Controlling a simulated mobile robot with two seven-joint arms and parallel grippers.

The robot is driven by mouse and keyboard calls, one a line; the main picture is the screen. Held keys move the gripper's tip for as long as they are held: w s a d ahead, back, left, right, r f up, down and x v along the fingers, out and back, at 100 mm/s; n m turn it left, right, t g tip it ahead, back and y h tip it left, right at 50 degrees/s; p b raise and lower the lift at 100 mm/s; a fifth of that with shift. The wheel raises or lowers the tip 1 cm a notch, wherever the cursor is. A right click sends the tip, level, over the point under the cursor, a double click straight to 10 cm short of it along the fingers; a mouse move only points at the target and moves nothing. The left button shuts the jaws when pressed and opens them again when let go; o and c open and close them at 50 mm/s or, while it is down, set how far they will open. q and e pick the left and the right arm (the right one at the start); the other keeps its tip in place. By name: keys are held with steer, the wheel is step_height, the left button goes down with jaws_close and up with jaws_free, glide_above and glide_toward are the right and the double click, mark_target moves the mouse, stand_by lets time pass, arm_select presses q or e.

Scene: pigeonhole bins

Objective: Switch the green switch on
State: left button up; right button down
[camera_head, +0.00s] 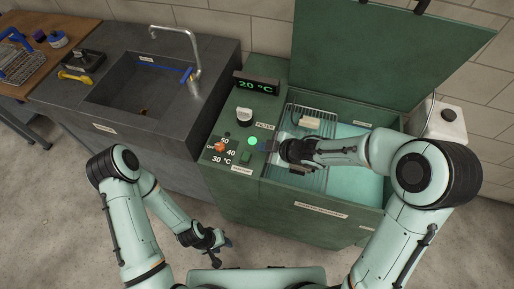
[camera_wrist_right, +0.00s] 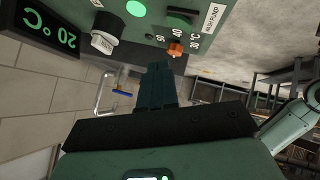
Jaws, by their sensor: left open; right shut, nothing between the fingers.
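A green switch (camera_head: 246,158) sits on the control panel of the green washer, above a small label. It also shows in the right wrist view (camera_wrist_right: 183,17) as a dark green block. A round green lamp (camera_head: 253,141) glows beside it. My right gripper (camera_head: 266,146) is shut and empty, pointing left over the panel's right edge close to the lamp and switch. In the right wrist view its closed fingers (camera_wrist_right: 158,70) show apart from the switch; exact clearance is hard to judge. My left gripper (camera_head: 222,242) is open and empty, low in front of the washer.
An orange knob (camera_head: 220,146), a white knob (camera_head: 244,116) and a 20 °C display (camera_head: 256,84) share the panel. The washer's lid (camera_head: 385,45) stands open over a basin with a wire rack (camera_head: 312,122). A sink (camera_head: 135,92) with a tap (camera_head: 190,55) stands left.

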arm_select(q)
steer(key=w+r, duration=0.2)
steer(key=shift+w+a+p, duration=0.2)
steer(key=shift+w+p, duration=0.15)
steer(key=shift+w, duration=0.05)
arm_select(e)
steer(key=d+r, duration=0.1)
steer(key=r, duration=0.1)
steer(key=d+r, duration=0.1)
steer(key=d, duration=0.1)
steer(key=shift+s+r, duration=0.35)
arm_select(q)
steer(key=shift+s, duration=0.2)
arm_select(e)
steer(key=shift+s, duration=0.2)
